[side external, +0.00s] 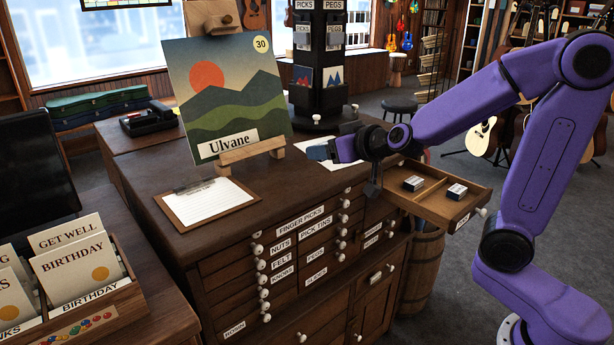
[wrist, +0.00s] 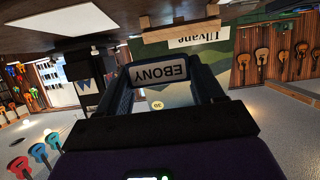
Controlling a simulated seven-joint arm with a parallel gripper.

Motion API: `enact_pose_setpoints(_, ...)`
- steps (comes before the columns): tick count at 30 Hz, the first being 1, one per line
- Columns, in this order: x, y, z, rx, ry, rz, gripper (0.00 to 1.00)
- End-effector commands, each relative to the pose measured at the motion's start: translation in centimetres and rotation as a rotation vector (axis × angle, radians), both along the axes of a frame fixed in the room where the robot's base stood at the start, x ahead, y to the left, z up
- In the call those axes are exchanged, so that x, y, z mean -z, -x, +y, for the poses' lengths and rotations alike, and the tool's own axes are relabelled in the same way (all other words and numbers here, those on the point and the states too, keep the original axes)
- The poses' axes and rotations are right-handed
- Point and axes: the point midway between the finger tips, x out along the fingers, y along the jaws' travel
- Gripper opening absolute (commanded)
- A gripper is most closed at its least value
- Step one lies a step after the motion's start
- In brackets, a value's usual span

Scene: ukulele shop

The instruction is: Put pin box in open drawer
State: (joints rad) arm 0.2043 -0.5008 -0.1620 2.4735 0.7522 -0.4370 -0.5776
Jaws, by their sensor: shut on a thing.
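My gripper (side external: 325,151) is above the cabinet top, beside a white sheet and right of the easel. In the wrist view, its two dark blue fingers (wrist: 160,92) are shut on a small dark pin box (wrist: 158,72) with a white label reading EBONY upside down. In the side view the box is hard to tell from the fingertips. The open drawer (side external: 437,210) sticks out from the cabinet's right side, to the right of and lower than my gripper. A divider splits it, with one small dark-and-white box (side external: 413,183) on the left and another (side external: 457,191) on the right.
The Ulvane picture (side external: 227,95) stands on a wooden easel close left of my gripper. A clipboard (side external: 206,203) lies on the cabinet top (side external: 290,195). A dark display tower (side external: 320,70) stands behind. The drawer's centre and front have bare floor.

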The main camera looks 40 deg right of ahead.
Motion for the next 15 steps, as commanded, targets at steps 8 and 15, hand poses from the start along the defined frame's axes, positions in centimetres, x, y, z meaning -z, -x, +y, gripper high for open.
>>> enact_pose_setpoints(8,2.2,-3.0,0.1,0.001,0.003,0.004,0.24)
enact_pose_setpoints(15,4.6,-5.0,0.2,0.001,0.001,0.003,0.24)
